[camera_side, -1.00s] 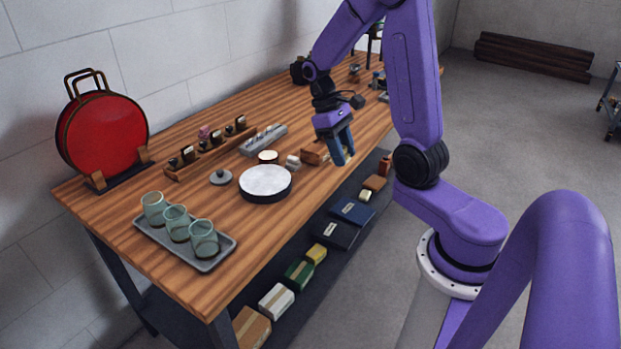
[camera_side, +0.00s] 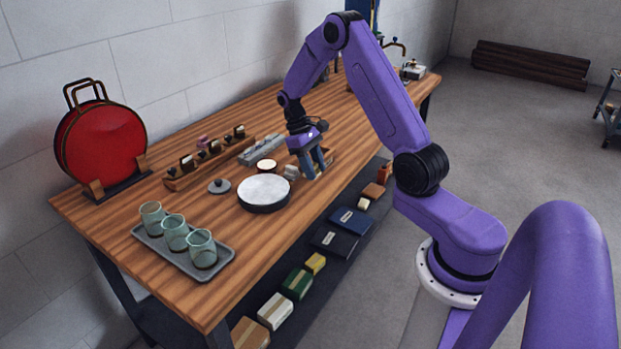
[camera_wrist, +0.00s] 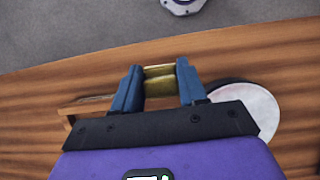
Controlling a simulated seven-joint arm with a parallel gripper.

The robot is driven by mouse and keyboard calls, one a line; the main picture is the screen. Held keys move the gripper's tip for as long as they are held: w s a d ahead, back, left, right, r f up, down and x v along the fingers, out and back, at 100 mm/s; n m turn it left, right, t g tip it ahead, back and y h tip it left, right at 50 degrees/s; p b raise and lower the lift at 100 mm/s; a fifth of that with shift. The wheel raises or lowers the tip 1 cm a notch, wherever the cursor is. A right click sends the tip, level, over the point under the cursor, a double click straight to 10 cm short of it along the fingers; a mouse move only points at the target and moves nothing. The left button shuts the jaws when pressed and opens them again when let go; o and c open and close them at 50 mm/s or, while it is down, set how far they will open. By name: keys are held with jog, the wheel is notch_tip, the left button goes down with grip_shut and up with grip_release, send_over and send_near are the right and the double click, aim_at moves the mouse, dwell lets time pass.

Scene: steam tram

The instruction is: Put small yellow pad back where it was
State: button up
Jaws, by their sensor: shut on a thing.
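My gripper (camera_side: 312,166) is low over the front edge of the wooden workbench (camera_side: 225,290), beside a small open wooden box (camera_side: 328,158). In the wrist view my gripper (camera_wrist: 160,88) has its blue fingers on either side of a small yellow pad (camera_wrist: 160,82) and is shut on it. The pad is held near the bench's edge. The wooden box also shows in the wrist view (camera_wrist: 85,106), left of the fingers and partly hidden by my gripper. In the side view I cannot make out the pad.
A tray (camera_side: 215,270) of glasses, a wooden rack (camera_side: 210,165) and a red round case (camera_side: 100,140) stand farther left. Boxes fill the lower shelf.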

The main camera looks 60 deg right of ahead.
aim_at(311, 188)
jog(key=shift+w+d+f, duration=0.25)
jog(key=shift+w+f, duration=0.3)
jog(key=shift+f, duration=0.2)
jog(key=shift+w+d+f, duration=0.1)
jog(key=shift+w+f, duration=0.05)
jog(key=shift+f, duration=1.55)
jog(key=o, duration=1)
jog(key=shift+f, duration=0.15)
